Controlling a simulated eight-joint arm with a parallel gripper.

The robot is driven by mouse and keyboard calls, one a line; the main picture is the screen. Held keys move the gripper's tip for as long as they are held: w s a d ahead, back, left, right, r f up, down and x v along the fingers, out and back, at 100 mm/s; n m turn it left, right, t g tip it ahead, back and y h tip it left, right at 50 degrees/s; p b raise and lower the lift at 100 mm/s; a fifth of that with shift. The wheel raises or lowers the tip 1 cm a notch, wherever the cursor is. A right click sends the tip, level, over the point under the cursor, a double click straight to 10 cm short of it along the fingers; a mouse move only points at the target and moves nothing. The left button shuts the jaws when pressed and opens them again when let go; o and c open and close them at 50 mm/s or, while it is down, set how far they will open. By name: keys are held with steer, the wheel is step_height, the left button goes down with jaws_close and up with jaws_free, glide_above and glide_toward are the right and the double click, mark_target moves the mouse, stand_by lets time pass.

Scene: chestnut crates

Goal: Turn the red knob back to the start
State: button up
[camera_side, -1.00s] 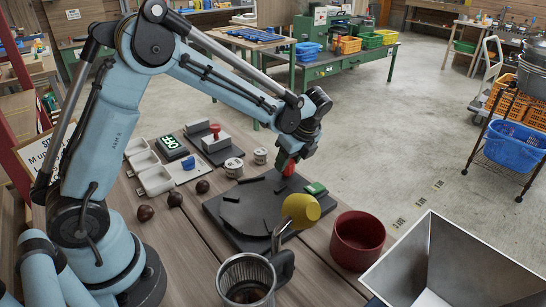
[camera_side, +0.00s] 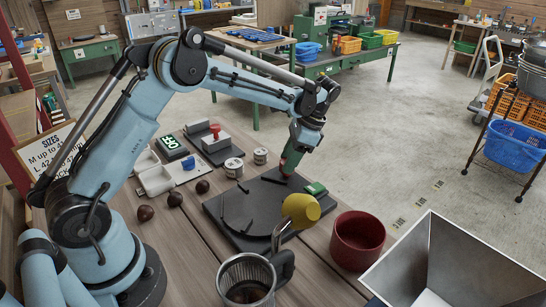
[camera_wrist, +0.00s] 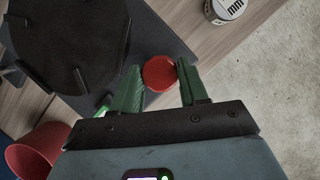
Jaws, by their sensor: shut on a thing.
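The red knob (camera_wrist: 159,73) is round and shows in the wrist view at the edge of the dark board (camera_wrist: 160,30). My gripper (camera_wrist: 158,80) has one green finger on each side of it and is shut on it. In the side view my gripper (camera_side: 287,170) points down at the far edge of the board (camera_side: 212,207), and its green fingers hide most or all of the knob. I cannot tell from the picture how far the knob is turned.
A round dark plate (camera_wrist: 65,40) with raised bars lies on the board.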

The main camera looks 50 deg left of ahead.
steer(key=n, duration=0.2)
steer(key=n+h, duration=0.1)
steer(key=n, duration=0.1)
steer(key=shift+a+n+g+h, duration=0.15)
steer(key=shift+n+g+h, duration=0.15)
steer(key=n+h, duration=0.1)
steer(key=n, duration=0.2)
steer(key=shift+a+n+h, duration=0.1)
steer(key=shift+n+h, duration=0.2)
steer(key=n+h, duration=0.1)
steer(key=n, duration=0.2)
steer(key=shift+a+n, duration=0.1)
steer(key=shift+n, duration=0.2)
steer(key=shift+n+t+h, duration=0.6)
steer(key=shift+n+h, duration=0.1)
steer(key=shift+n, duration=1.3)
steer(key=o, duration=1)
steer(key=shift+o, duration=0.2)
steer(key=shift+a, duration=0.1)
steer(key=v, duration=1.2)
